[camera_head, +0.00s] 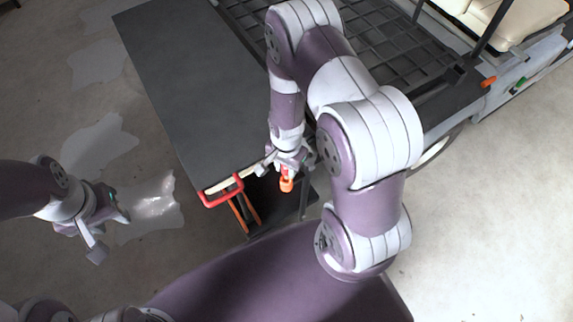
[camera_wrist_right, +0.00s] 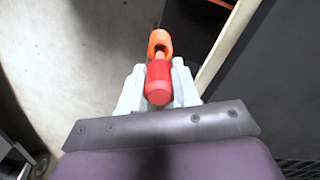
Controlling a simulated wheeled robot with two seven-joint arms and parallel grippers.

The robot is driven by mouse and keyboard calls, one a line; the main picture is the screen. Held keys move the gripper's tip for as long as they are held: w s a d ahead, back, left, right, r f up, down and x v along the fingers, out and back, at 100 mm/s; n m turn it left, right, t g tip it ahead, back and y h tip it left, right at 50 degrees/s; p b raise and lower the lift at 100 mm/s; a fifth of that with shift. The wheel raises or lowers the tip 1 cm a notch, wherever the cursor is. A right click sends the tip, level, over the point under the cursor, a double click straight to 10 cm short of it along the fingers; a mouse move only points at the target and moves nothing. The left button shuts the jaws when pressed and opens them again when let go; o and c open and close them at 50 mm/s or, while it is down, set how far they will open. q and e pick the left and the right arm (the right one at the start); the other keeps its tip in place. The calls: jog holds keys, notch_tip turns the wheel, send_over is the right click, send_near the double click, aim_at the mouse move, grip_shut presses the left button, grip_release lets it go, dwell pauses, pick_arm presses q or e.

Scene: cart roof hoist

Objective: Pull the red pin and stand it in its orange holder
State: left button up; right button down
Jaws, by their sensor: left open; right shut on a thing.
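The red pin (camera_wrist_right: 158,82) is between the fingers of my right gripper (camera_wrist_right: 158,90), which is shut on it. In the wrist view the orange holder (camera_wrist_right: 159,42) is just beyond the pin, and the pin's far end appears to reach into or over its ring; I cannot tell how deep. In the head view the holder (camera_head: 286,185) shows below my right gripper (camera_head: 287,165), with a bit of red above it. My left gripper (camera_head: 105,222) is open and empty, away to the left over the floor.
A dark flat panel (camera_head: 190,75) of the cart lies behind my right gripper. A red handle (camera_head: 222,192) and orange struts (camera_head: 247,212) are at its front corner, close to the left of the holder. A black rack (camera_head: 380,45) is behind my right arm. Floor at left is free.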

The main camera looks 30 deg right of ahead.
aim_at(286, 178)
jog(key=shift+r+p, duration=0.1)
jog(key=shift+p, duration=0.25)
dwell(0.4)
jog(key=shift+f+b, duration=1.8)
jog(key=shift+f, duration=0.7)
jog(key=c, duration=0.7)
grip_release()
jog(key=shift+c, duration=0.2)
notch_tip(286, 178, up, 13)
jog(key=shift+f+p, duration=0.1)
jog(key=shift+p, duration=1.05)
